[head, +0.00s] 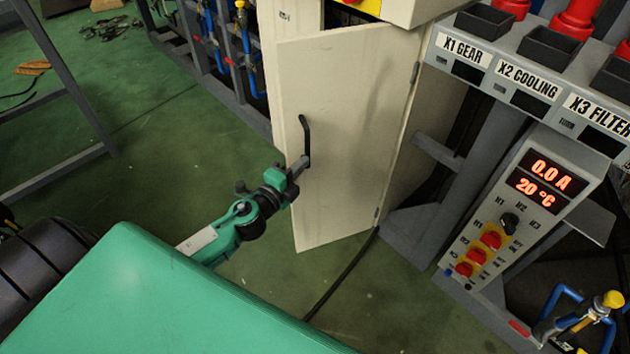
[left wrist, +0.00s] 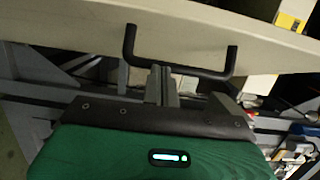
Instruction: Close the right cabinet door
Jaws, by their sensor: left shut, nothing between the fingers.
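The cream right cabinet door (head: 350,130) stands partly open in the head view, with hinges along its right edge and its free edge at the left. Its black handle (head: 305,138) is on the left part of the door face, and the handle also spans the upper middle of the left wrist view (left wrist: 180,69). My left gripper (head: 300,166) is at the lower end of the handle in the head view. In the left wrist view its fingers (left wrist: 161,77) are together and empty, with their tips at the handle bar. I cannot tell whether they touch it. My right gripper is not in view.
A control box (head: 525,205) with red displays and knobs stands right of the cabinet, below a labelled shelf (head: 500,65) with dark bins. A black cable (head: 342,275) runs over the floor under the door.

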